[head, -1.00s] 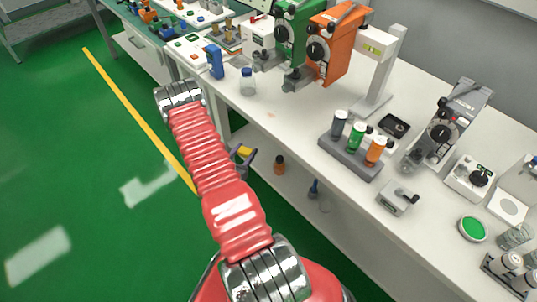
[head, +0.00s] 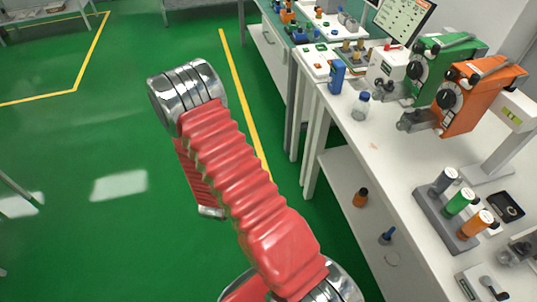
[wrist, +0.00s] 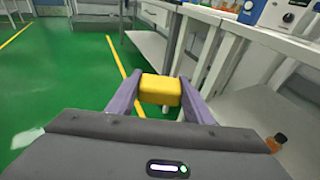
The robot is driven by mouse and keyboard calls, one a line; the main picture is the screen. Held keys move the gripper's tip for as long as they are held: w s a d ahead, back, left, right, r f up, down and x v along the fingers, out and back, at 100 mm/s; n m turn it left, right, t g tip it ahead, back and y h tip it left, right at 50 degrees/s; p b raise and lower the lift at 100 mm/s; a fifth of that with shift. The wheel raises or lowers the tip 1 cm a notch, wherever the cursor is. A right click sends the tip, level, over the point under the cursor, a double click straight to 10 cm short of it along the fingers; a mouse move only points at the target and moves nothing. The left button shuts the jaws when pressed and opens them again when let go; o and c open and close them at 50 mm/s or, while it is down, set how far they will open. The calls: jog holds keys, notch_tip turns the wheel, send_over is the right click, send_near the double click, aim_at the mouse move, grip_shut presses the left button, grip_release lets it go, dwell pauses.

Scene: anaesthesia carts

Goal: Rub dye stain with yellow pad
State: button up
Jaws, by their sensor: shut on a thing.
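My gripper (wrist: 160,84) shows in the wrist view, its two purple fingers shut on a yellow pad (wrist: 160,93). The pad is held in the air in front of the bench, over the green floor side. In the head view my red arm hides the gripper and pad. A faint pinkish stain (head: 374,146) marks the white bench top (head: 392,160), in front of the blue-capped bottle. The pad is apart from the stain. I cannot make out the stain in the wrist view.
A blue-capped bottle (head: 361,106) and a blue block (head: 337,77) stand behind the stain. Green (head: 440,70) and orange (head: 476,98) devices stand to its right. A lower shelf (head: 352,215) holds an orange bottle (head: 360,197). Open floor lies left.

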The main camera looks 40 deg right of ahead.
jog(key=a+r+n+t+y, duration=0.2)
jog(key=a+r, duration=0.1)
jog(key=a, duration=0.6)
jog(key=a+r+n+t+y, duration=0.2)
jog(key=a+r, duration=0.1)
jog(key=a, duration=0.7)
jog(key=shift+w+r+y, duration=0.15)
jog(key=shift+w+y, duration=0.05)
jog(key=shift+y, duration=0.1)
jog(key=shift+a+n, duration=0.15)
jog(key=shift+n, duration=0.15)
